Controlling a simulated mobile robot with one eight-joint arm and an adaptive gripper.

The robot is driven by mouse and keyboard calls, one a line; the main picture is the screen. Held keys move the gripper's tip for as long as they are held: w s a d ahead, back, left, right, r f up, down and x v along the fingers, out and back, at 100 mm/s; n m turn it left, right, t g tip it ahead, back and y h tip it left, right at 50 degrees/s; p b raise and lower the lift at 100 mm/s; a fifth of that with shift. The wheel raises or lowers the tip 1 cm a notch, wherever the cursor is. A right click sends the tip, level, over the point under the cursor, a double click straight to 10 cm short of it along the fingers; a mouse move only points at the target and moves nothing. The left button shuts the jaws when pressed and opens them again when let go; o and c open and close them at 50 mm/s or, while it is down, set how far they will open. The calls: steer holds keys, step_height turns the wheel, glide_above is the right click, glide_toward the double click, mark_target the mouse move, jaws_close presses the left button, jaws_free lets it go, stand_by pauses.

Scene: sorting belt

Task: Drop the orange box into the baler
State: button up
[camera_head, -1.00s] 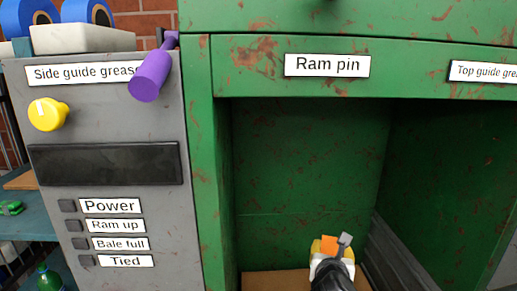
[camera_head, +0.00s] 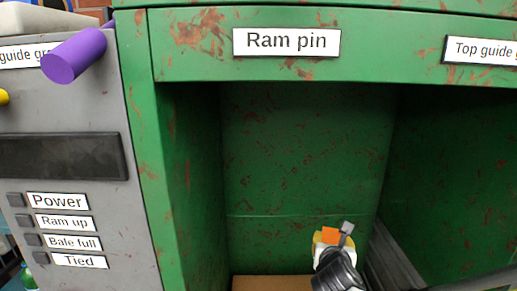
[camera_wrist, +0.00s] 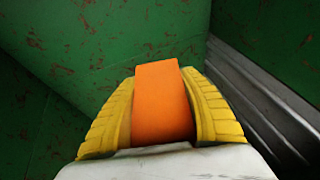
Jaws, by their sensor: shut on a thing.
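The orange box (camera_wrist: 160,103) is between the yellow ribbed fingers of my gripper (camera_wrist: 162,100) in the wrist view. My gripper is shut on it. In the head view the orange box (camera_head: 330,235) shows small at the tip of my gripper (camera_head: 328,239). Both are in front of or inside the opening of the green, rust-marked baler (camera_head: 185,150); the exact depth is hard to tell. The lower part of the box is hidden by the gripper.
A tan surface (camera_head: 270,283) lies at the bottom of the opening. A grey metal rail (camera_head: 390,255) runs along the right side. A grey control panel (camera_head: 90,110) with a purple lever (camera_head: 75,55) stands left. The opening's upper space is clear.

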step_height(320, 180, down, 6)
steer(key=b, duration=0.5)
steer(key=shift+r, duration=0.1)
steer(key=o, duration=0.9)
steer(key=v, duration=1.2)
steer(key=shift+w+r, duration=0.1)
